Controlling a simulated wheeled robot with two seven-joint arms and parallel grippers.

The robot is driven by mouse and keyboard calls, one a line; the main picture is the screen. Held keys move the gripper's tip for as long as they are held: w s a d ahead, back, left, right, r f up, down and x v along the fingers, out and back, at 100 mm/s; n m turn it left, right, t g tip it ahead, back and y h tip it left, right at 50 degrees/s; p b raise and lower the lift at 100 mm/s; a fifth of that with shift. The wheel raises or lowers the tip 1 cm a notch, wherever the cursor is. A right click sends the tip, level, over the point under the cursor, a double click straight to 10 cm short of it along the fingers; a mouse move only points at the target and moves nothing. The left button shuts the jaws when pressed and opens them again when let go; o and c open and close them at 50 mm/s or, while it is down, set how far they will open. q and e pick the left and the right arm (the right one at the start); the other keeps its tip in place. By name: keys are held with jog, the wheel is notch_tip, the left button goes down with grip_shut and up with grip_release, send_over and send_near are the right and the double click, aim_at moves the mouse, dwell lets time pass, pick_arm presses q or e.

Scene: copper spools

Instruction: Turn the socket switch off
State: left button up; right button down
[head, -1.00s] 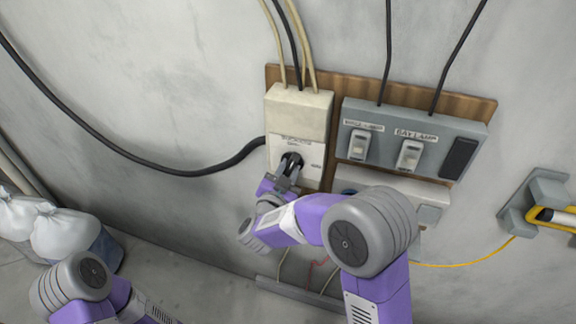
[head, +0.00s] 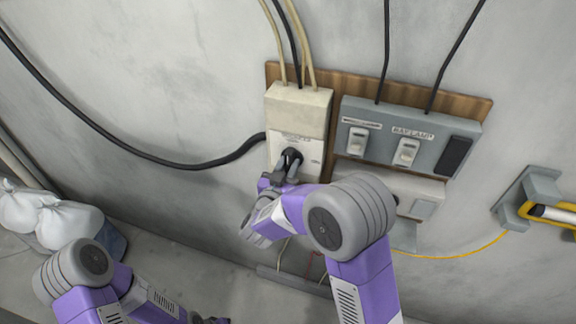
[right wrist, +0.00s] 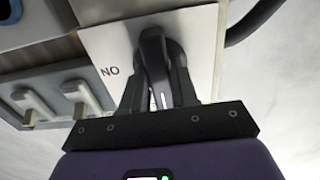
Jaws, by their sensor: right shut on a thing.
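A cream switch box (head: 299,105) hangs on a wooden board, with a black knob (head: 291,157) on its white front plate (head: 312,155). The small label above the knob is too blurred to read. My right gripper (head: 285,171) is shut on the knob, and its fingers hide part of it. In the right wrist view my right gripper (right wrist: 160,90) has its dark fingers around the knob (right wrist: 154,48). Lettering that looks like "NO", probably an upside-down "ON", is beside it on the plate. My left gripper (head: 212,320) barely shows at the bottom edge, mostly cut off.
A grey panel (head: 375,113) on the right carries two light rocker switches, one labelled "BAY LAMP", and a black block. A pale box (head: 385,182) below it is partly hidden by my right arm. A yellow-handled item (head: 545,212) is at far right. White bags (head: 70,226) lie at left.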

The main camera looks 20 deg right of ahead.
jog(key=c, duration=1)
grip_release()
jog(key=shift+o, duration=0.2)
jog(key=b+v, duration=0.1)
jog(key=v, duration=0.6)
jog(key=shift+s+a, duration=0.15)
jog(key=shift+s, duration=0.1)
